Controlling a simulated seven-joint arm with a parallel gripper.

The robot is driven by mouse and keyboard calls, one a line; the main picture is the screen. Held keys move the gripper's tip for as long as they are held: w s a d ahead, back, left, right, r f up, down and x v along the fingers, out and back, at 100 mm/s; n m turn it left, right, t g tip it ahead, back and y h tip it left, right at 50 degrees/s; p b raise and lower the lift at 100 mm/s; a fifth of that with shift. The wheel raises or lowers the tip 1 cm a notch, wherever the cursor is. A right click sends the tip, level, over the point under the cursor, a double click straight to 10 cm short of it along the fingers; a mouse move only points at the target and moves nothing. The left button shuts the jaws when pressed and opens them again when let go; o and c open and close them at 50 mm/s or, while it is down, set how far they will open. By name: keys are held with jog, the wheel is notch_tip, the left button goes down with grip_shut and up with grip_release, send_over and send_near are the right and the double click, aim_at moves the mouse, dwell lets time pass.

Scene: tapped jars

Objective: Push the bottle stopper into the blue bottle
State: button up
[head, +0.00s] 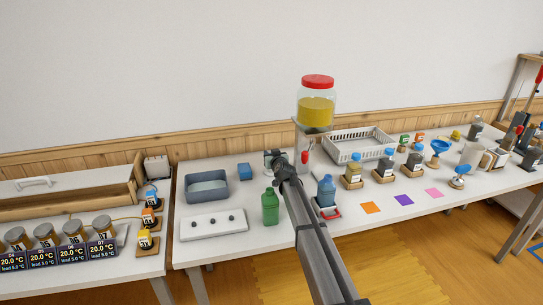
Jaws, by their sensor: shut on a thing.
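The blue bottle (326,191) stands upright on the white table just right of my arm, close behind a small red-edged holder. Its mouth is at the top, and I cannot make out a stopper in it. My gripper (272,161) is at the back of the table, left of and beyond the blue bottle, partly hidden by my own arm. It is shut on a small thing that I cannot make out. A white block (212,226) at the left front bears small dark knobs that may be stoppers.
A green bottle (270,207) stands just left of my arm. A grey-blue tub (206,187) and a blue block (245,171) lie left. A tall red-lidded jar (317,103) stands behind the blue bottle. A white basket (358,147) and several small bottles fill the right.

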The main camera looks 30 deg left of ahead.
grip_shut()
jog(key=shift+r, duration=0.45)
dwell(0.3)
jog(key=shift+r, duration=0.85)
jog(key=shift+r, duration=3.15)
